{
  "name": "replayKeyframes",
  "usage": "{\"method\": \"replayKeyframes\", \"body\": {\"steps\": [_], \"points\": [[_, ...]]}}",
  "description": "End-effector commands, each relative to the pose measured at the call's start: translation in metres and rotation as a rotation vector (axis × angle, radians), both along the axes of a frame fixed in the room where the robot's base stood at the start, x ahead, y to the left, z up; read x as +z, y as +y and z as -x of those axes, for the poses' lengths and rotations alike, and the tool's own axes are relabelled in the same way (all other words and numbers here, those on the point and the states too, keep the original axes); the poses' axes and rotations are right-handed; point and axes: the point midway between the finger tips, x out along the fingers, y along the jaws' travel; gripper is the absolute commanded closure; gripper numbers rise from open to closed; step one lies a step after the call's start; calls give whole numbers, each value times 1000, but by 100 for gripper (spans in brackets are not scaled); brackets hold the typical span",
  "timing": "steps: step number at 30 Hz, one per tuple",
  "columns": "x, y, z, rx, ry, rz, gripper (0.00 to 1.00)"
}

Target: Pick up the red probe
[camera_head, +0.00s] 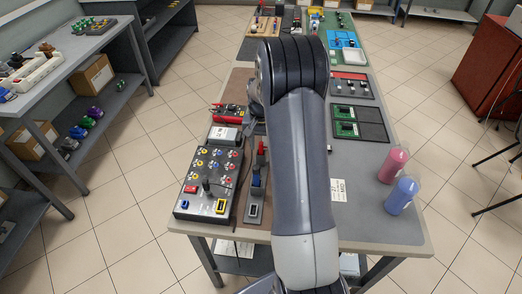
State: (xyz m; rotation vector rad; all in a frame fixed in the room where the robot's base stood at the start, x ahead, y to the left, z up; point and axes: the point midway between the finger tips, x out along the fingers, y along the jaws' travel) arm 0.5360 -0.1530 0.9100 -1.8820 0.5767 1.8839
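A red probe (261,149) stands upright on the table, close to the left side of my arm. Its lower part is in or behind a dark holder, and I cannot make out its tip. My arm fills the middle of the picture. Its wrist parts show beside the upper arm, above and beyond the red probe. My gripper's fingers are mostly hidden there, and whether they are open or shut does not show.
A black panel (185,208) with coloured jacks and a black knob stands left of the probes. A meter-like box (223,135) and red-handled pliers (228,108) lie behind it. Pink (393,165) and blue (401,195) bottles stand at right. Green circuit boards (345,121) lie in trays.

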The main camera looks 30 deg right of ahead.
Motion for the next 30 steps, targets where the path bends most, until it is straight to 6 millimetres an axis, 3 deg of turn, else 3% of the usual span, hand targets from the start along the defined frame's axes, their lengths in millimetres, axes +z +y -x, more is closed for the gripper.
{"method": "replayKeyframes", "body": {"steps": [5,20,30], "points": [[0,0,0,0,-1,1,60],[0,0,0,0,-1,1,100],[3,0,-1,0,-2,0,100]]}}
